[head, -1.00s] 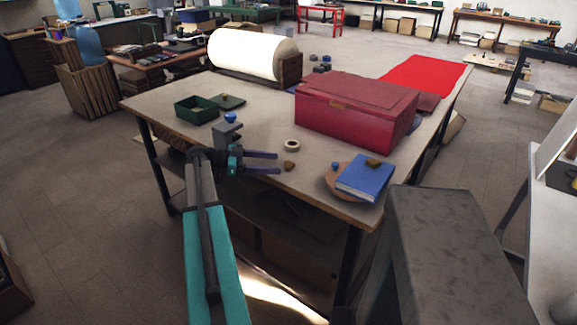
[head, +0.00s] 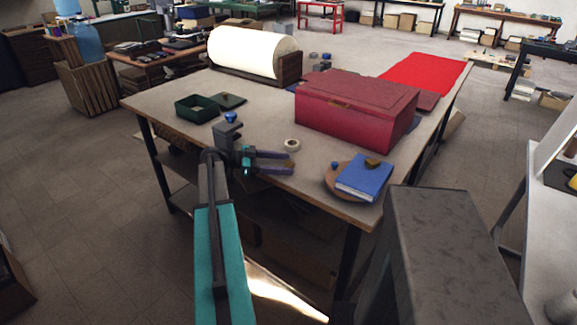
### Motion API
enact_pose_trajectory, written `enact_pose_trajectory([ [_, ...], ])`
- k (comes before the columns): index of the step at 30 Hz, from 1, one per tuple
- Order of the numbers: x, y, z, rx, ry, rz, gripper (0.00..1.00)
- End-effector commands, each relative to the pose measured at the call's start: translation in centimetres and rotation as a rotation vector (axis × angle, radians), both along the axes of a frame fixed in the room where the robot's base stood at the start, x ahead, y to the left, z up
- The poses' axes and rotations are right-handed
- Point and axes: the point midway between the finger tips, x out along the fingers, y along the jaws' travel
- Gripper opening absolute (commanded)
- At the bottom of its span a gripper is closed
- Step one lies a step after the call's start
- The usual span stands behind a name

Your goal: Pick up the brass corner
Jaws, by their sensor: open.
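My gripper (head: 291,162) is open, with purple fingers reaching right over the front part of the worktable (head: 240,140). A small brass-coloured piece (head: 372,162) lies on top of the blue book (head: 363,178), to the right of and apart from my fingertips. Another small brownish-gold piece showed on the table earlier, where my fingertips are now. It is now mostly or wholly hidden by the fingers, and I cannot tell whether it lies between them. Both pieces are too small to tell which is the brass corner.
The book rests on a round brown board (head: 333,181). A large red box (head: 356,108) stands behind, with a pale tape ring (head: 292,145) in front of it. A green tray (head: 197,109) sits left, and a white roll (head: 243,52) lies at the back.

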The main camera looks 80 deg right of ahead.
Motion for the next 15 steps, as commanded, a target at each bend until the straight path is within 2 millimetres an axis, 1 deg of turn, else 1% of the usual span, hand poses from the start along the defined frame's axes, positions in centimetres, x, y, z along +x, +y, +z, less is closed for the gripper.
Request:
enact_pose_trajectory([
  [1,0.03,-0.01,0.01,0.0,0.0,0.0,0.56],
  [5,0.03,-0.01,0.01,0.0,0.0,0.0,0.34],
  [6,0.03,-0.01,0.01,0.0,0.0,0.0,0.27],
  [8,0.03,-0.01,0.01,0.0,0.0,0.0,0.17],
  [15,0.03,-0.01,0.03,0.0,0.0,0.0,0.17],
])
